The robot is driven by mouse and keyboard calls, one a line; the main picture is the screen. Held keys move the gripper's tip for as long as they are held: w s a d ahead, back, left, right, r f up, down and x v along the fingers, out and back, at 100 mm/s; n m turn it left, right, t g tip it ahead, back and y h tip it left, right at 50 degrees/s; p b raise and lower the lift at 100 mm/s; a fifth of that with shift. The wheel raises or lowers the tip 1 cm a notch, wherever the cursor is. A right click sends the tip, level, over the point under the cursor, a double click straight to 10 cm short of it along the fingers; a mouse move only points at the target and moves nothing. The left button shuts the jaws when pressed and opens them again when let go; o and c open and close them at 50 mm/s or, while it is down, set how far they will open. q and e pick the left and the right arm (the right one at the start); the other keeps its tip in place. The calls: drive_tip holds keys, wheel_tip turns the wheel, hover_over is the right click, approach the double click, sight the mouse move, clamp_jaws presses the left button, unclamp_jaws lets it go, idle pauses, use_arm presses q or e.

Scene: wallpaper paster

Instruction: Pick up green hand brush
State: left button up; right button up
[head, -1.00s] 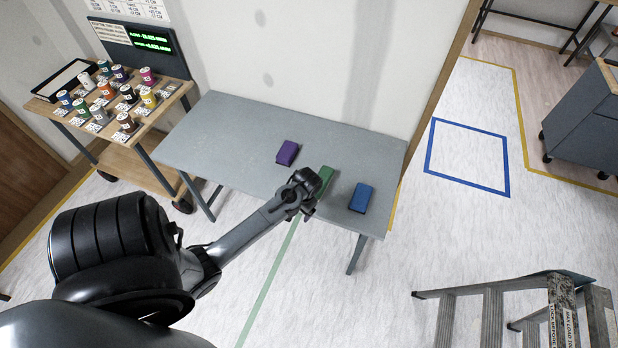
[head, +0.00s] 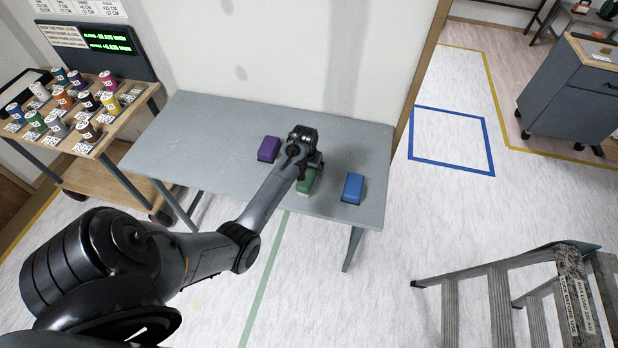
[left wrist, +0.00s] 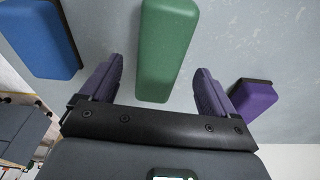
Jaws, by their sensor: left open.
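The green hand brush (head: 306,183) lies on the grey table between the purple and the blue brush, partly hidden by my left arm in the head view. In the left wrist view the green brush (left wrist: 166,48) stands out between and beyond the two fingers. My left gripper (left wrist: 160,85) is open, with a finger on either side of the near end of the green brush and a gap to each. In the head view the left gripper (head: 312,162) is over the table at the green brush. My right gripper is not in view.
A purple brush (head: 268,149) and a blue brush (head: 352,188) lie on either side on the grey table (head: 200,130). A cart (head: 75,140) with several spools stands at the left. A stepladder (head: 500,275) stands at the front right. The table's left part is clear.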

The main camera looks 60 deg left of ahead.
sight(309, 172)
use_arm(q)
drive_tip(key=f, duration=0.2)
drive_tip(key=w+f, duration=0.1)
drive_tip(key=f, duration=0.1)
drive_tip(key=shift+a, duration=0.35)
drive_tip(key=shift+f, duration=0.65)
drive_tip(key=c, duration=1.1)
drive_tip(key=shift+c, duration=0.2)
drive_tip(key=shift+r, duration=0.15)
